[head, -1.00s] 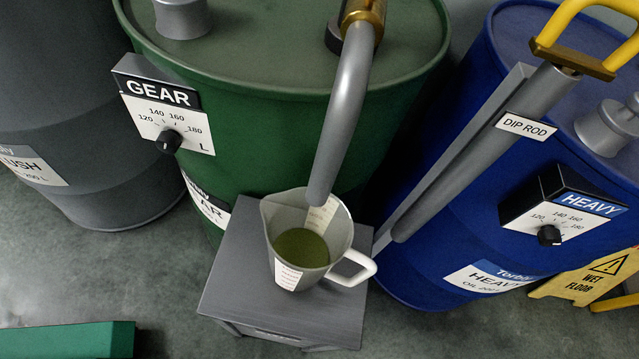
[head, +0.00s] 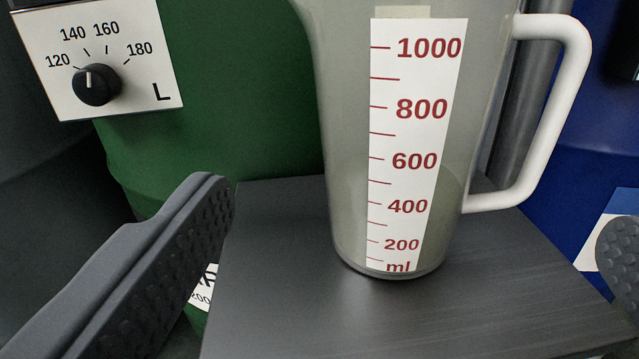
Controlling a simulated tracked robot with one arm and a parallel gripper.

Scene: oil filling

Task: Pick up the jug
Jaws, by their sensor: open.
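The jug (head: 345,150) is clear grey with a white handle (head: 565,110) on its right side and a white scale strip with red marks up to 1000 ml. It stands upright on a dark grey stand (head: 275,300); its top is cut off by the picture edge. The oil level inside is hard to make out. My gripper (head: 418,223) is open, with one finger left of the jug and the other at the right edge, beyond the handle. Neither finger touches the jug.
The green drum (head: 210,110) stands close behind the jug, with a dial plate (head: 150,35) at upper left. The blue drum (head: 610,140) is at the right. A dark grey pipe or rod (head: 515,125) shows behind the handle. The stand top is otherwise clear.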

